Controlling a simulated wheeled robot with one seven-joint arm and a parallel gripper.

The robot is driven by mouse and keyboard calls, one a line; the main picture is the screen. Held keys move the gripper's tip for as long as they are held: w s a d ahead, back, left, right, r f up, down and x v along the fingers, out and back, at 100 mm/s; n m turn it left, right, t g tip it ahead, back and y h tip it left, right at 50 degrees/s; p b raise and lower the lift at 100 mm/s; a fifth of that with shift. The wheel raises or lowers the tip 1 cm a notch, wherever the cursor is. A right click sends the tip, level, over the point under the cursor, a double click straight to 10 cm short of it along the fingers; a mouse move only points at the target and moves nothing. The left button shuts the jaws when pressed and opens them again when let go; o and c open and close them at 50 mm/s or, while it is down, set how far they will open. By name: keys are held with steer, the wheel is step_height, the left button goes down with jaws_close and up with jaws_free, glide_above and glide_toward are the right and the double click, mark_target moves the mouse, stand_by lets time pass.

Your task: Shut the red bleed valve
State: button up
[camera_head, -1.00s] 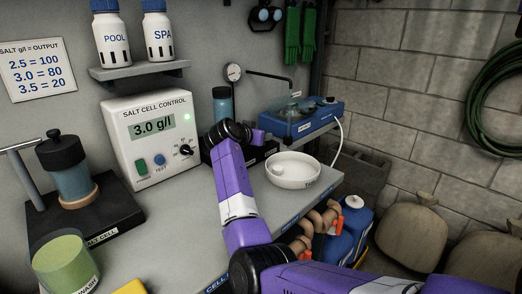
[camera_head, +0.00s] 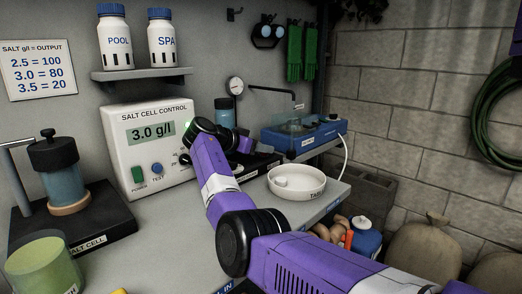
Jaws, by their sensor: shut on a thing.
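My purple arm reaches from the lower right across the bench. Its far end stops in front of the blue-capped bottle and the dark tray behind it. My gripper's fingers do not show; the arm's own links hide them. I cannot see what they touch. No red bleed valve can be made out. A round pressure gauge (camera_head: 236,85) stands behind the arm's end, and its lower part is hidden. An orange-red handle (camera_head: 348,240) shows below the bench edge at the right, partly behind my arm; I cannot tell whether it belongs to the bleed valve.
A white dish (camera_head: 318,178) sits at the bench's right edge. The salt cell control box (camera_head: 150,145) stands left of my arm. A blue device (camera_head: 305,137) is behind the dish. A clear cell on a black base (camera_head: 100,225) and a green cup (camera_head: 40,265) stand left.

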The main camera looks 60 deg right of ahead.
steer(key=shift+s+f, duration=0.1)
steer(key=shift+f, duration=0.1)
steer(key=o, duration=1.4)
steer(key=shift+r, duration=0.1)
steer(key=shift+p+v, duration=0.4)
steer(key=shift+v, duration=3.45)
